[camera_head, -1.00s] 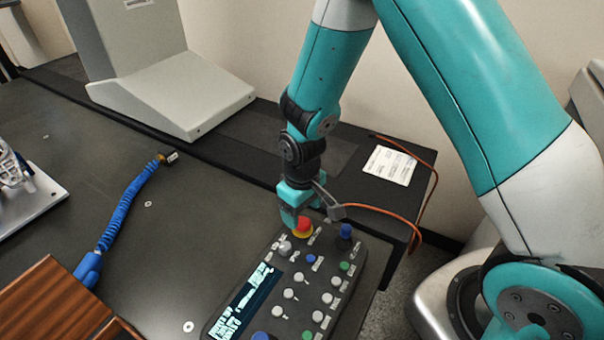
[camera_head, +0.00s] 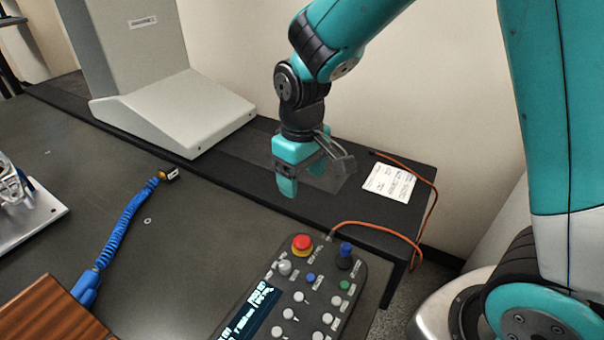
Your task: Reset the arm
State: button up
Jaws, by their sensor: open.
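My gripper (camera_head: 291,184) is teal with a dark wrist and hangs from my teal and white arm. It points down, open, with nothing seen between its fingers. In the picture it is above and behind the control panel (camera_head: 352,298), apart from it. The panel is a dark box with a red emergency button (camera_head: 302,243) on a yellow base, a blue-topped joystick (camera_head: 345,254), several round buttons and a lit screen (camera_head: 252,312). The gap between the fingertips is partly hidden by the view angle.
A grey machine column with a sloped foot (camera_head: 175,110) stands at the back left. A blue coiled cable (camera_head: 122,228) lies on the dark table (camera_head: 190,260). A wooden block (camera_head: 50,312) is at the front left. A white paper (camera_head: 390,182) and an orange cable (camera_head: 385,228) lie at the right.

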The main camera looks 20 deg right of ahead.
jog(key=s+a+r+n+y, duration=0.1)
jog(key=s+a+r+y, duration=0.1)
jog(key=s+r, duration=0.4)
jog(key=s+a+r+n+y, duration=0.1)
jog(key=s+r, duration=0.4)
jog(key=s, duration=0.7)
jog(key=shift+s+a+r+y+p, duration=0.35)
jog(key=shift+a+y, duration=0.25)
jog(key=shift+a, duration=0.1)
